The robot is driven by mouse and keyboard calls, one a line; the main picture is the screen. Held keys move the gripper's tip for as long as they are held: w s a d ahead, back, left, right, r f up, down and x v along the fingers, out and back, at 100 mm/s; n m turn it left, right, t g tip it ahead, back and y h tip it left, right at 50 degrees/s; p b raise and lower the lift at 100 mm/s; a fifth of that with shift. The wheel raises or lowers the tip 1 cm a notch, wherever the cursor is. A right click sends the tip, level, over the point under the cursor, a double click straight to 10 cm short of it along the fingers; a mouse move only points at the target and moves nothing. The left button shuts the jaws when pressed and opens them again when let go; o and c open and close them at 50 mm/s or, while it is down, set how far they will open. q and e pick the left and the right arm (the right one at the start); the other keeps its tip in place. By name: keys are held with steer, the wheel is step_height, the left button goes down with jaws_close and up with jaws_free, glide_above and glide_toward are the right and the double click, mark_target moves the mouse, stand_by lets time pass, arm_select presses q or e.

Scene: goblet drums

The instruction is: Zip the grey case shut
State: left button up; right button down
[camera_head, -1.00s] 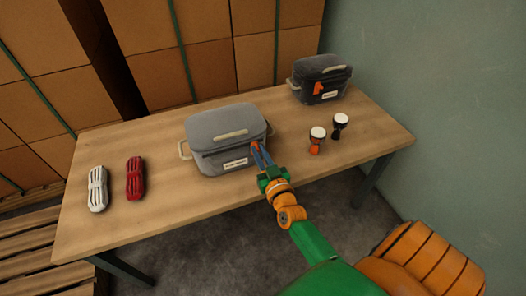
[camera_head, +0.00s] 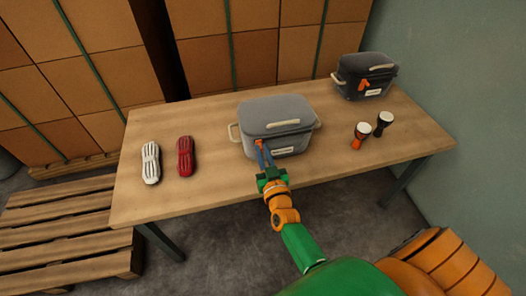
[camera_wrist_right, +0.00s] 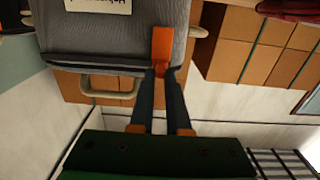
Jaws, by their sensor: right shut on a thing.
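The grey case (camera_head: 272,111) stands upright on the table, with its lid down over the body, a pale handle on top and a white label on the front. My right gripper (camera_head: 261,149) is at the left part of the case's front, just below the lid edge. It is shut on the orange zip pull (camera_wrist_right: 162,45), which shows large against the grey fabric in the right wrist view, where the fingertips (camera_wrist_right: 157,74) meet its end. How far the zip is closed is too small to tell. My left gripper is out of view.
A darker case (camera_head: 372,71) with an orange pull stands at the table's back right. White (camera_head: 150,162) and red (camera_head: 185,156) ridged objects lie left on the table (camera_head: 210,190).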

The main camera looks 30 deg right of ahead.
steer(key=c, duration=0.9)
jaws_free()
steer(key=p+v, duration=0.1)
steer(key=v, duration=0.6)
